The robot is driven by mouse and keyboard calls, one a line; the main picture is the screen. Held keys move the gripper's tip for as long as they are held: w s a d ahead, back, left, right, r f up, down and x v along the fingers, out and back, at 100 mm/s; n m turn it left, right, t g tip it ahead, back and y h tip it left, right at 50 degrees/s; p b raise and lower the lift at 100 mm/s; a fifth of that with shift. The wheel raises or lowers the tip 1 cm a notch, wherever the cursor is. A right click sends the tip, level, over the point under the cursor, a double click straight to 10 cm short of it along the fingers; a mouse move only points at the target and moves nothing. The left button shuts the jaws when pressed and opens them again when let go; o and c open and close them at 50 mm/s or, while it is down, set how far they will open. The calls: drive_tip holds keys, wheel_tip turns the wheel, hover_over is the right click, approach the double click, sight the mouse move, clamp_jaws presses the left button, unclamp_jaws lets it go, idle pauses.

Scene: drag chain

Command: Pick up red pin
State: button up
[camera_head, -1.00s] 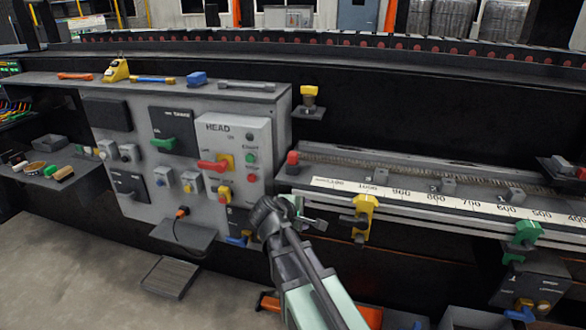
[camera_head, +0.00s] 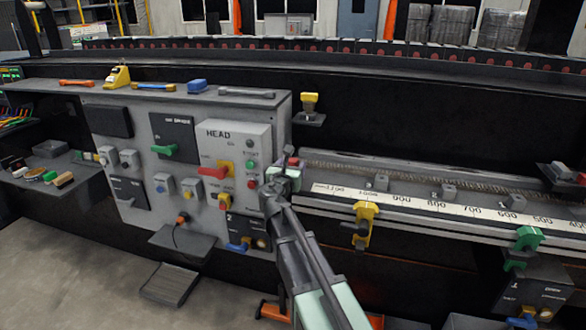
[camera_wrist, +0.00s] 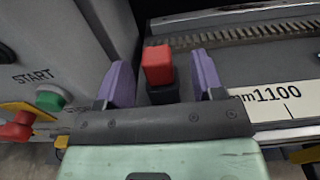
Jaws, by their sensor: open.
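The red pin (camera_wrist: 158,64) has a block-shaped red head on a dark base and stands at the left end of the rail. In the wrist view it is between the two purple fingers of my gripper (camera_wrist: 161,72), with a gap on each side. My gripper is open and not closed on it. In the head view my gripper (camera_head: 287,170) is at the left end of the rail, and only a bit of the red pin (camera_head: 293,160) shows beside the fingers.
The grey control panel (camera_head: 222,145) with knobs and buttons stands close on the left; its green START button (camera_wrist: 50,99) is near my gripper. The toothed rack (camera_wrist: 250,36) and white number scale (camera_wrist: 285,98) run right. A yellow clamp (camera_head: 361,222) sits on the rail's front.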

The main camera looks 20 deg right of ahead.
sight(294, 159)
drive_tip(key=x, duration=0.5)
drive_tip(key=shift+a+r, duration=0.1)
drive_tip(key=shift+a, duration=0.05)
drive_tip(key=c, duration=1.1)
wheel_tip(294, 159, up, 20)
drive_tip(key=p, duration=2)
